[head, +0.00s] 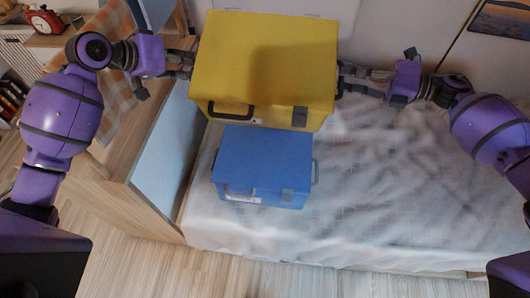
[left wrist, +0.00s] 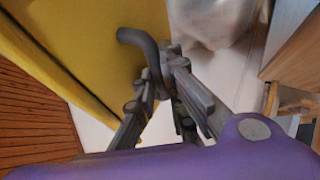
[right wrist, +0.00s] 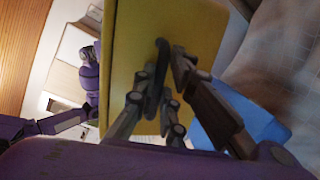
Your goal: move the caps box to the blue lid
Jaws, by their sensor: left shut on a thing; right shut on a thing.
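A large yellow box (head: 265,60), which I take to be the caps box, is between my two grippers in the head view. My left gripper (head: 182,66) is shut on the dark handle on its left side; this handle (left wrist: 148,55) shows in the left wrist view. My right gripper (head: 345,78) is shut on the opposite side handle, seen in the right wrist view (right wrist: 158,75). A smaller blue box with a blue lid (head: 265,152) stands on the bed, just in front of the yellow box. The yellow box's underside is hidden.
The bed (head: 400,200) has a pale rumpled cover, with free room to the right of the blue box. A wooden bed end panel (head: 140,190) stands on the left. A red alarm clock (head: 45,20) sits at the back left. A wall is behind.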

